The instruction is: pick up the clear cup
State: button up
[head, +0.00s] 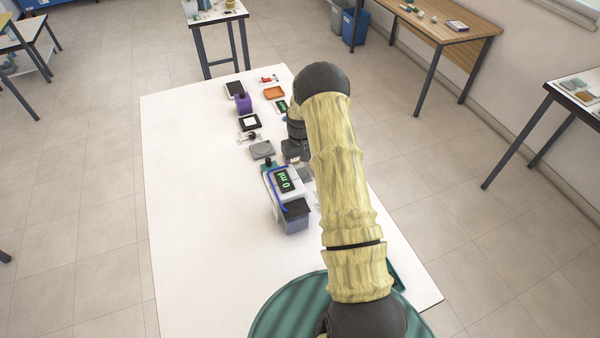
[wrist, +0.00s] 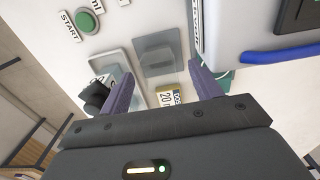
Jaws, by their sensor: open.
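In the wrist view, a see-through grey, square-sided thing (wrist: 161,58) stands between and just beyond my fingertips; it looks like the clear cup. My gripper (wrist: 162,68) is open, with one purple-grey finger on each side of it. I see no clear contact between the fingers and the cup. In the head view, my gripper (head: 296,152) is small and partly covered by my arm, and I cannot make out the cup there.
A device with a green "0 ml" display (head: 285,180) and blue tube stands close by on the white table (head: 190,210). Flat clear pieces, a green START button (wrist: 86,20) and a yellow 20 label (wrist: 167,99) surround the cup. The table's left side is clear.

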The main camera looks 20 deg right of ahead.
aim_at(300, 164)
notch_tip(300, 164, down, 2)
jog(key=shift+f+b, duration=0.15)
jog(key=shift+b, duration=0.15)
jog(key=c, duration=1)
jog(key=shift+c, duration=0.4)
notch_tip(300, 164, up, 10)
jog(key=b, duration=0.3)
jog(key=shift+r, duration=0.2)
